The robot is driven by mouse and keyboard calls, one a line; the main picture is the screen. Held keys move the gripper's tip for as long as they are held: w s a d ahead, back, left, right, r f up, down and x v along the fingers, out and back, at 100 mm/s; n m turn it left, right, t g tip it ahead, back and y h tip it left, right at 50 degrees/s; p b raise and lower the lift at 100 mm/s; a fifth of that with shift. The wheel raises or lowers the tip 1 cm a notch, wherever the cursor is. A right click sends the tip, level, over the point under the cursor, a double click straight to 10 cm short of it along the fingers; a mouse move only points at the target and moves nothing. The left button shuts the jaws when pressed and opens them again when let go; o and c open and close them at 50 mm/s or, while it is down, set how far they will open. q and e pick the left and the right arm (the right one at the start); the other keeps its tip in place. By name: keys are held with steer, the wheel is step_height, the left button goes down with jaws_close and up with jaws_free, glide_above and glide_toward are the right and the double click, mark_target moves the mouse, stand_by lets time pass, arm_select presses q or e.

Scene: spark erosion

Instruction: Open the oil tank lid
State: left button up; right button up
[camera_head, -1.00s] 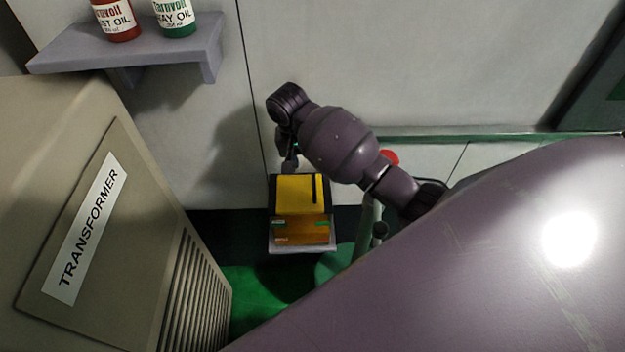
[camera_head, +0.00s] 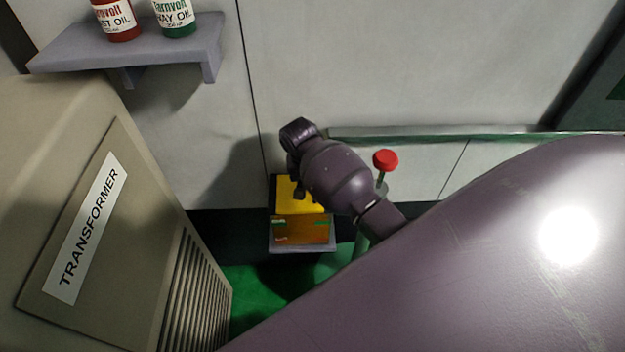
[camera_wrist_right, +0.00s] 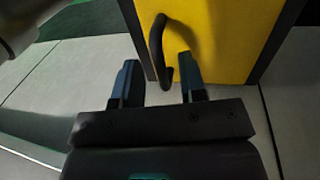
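The oil tank (camera_head: 301,230) is a small box with an orange-brown front and a yellow lid (camera_head: 285,194), low beside the wall. The lid looks closed. In the right wrist view the yellow lid (camera_wrist_right: 215,35) carries a curved black handle (camera_wrist_right: 157,45) near its left edge. My right gripper (camera_wrist_right: 159,62) is open, its two dark fingers on either side of the handle's near end, without clear contact. In the head view my right gripper (camera_head: 297,188) is over the lid, and my arm hides the handle. My left gripper is not in view.
A beige transformer cabinet (camera_head: 60,150) stands at left. A shelf (camera_head: 110,55) with a red and a green oil bottle is above it. The wall (camera_head: 400,60) is behind.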

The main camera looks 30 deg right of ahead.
jaws_close()
steer(key=shift+w, duration=0.1)
stand_by(0.4)
